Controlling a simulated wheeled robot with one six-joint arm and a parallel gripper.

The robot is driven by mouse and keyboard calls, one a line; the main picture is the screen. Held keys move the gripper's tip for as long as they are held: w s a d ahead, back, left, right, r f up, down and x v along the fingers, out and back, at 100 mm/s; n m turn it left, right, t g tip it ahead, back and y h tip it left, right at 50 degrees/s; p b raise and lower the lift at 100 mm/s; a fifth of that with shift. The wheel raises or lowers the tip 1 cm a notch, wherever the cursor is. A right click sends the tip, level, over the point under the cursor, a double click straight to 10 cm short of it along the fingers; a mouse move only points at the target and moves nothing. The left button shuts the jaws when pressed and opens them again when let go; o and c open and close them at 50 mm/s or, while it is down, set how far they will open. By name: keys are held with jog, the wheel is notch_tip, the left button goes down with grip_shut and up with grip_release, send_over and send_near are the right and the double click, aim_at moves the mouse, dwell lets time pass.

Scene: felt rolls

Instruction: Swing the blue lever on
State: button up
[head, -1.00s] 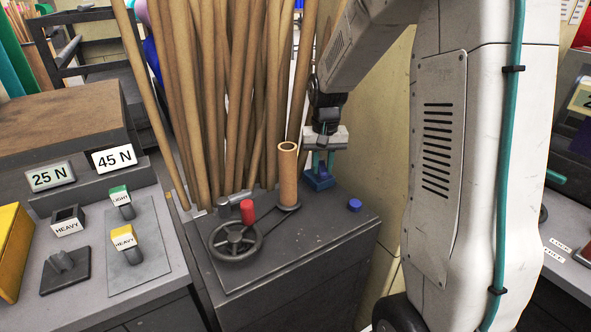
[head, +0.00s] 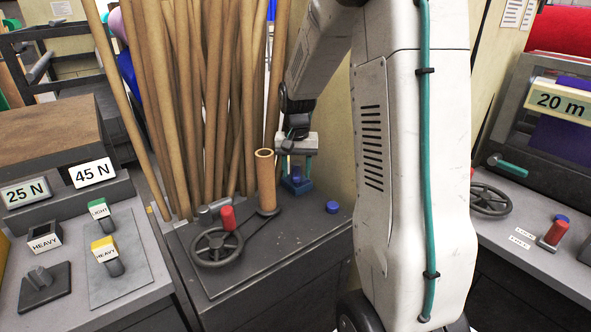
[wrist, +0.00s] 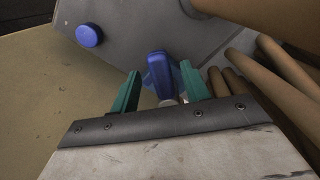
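The blue lever (wrist: 158,72) stands between my gripper's two teal fingers in the wrist view, with a gap on each side. In the head view, the lever (head: 297,174) and its blue base sit at the back right of the grey middle cabinet, partly hidden by my gripper (head: 298,165). My gripper (wrist: 160,80) is open around the lever and points down at it. I cannot tell which end position the lever is in.
A round blue button (head: 332,207) is right of the lever. A tan tube (head: 266,182), a handwheel (head: 217,247) and a red knob (head: 227,217) are left. Tall tan rolls (head: 215,100) crowd close behind. A beige wall is at the right.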

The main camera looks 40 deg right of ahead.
aim_at(296, 173)
notch_tip(296, 173, up, 7)
jog(key=shift+r, duration=0.4)
dwell(0.8)
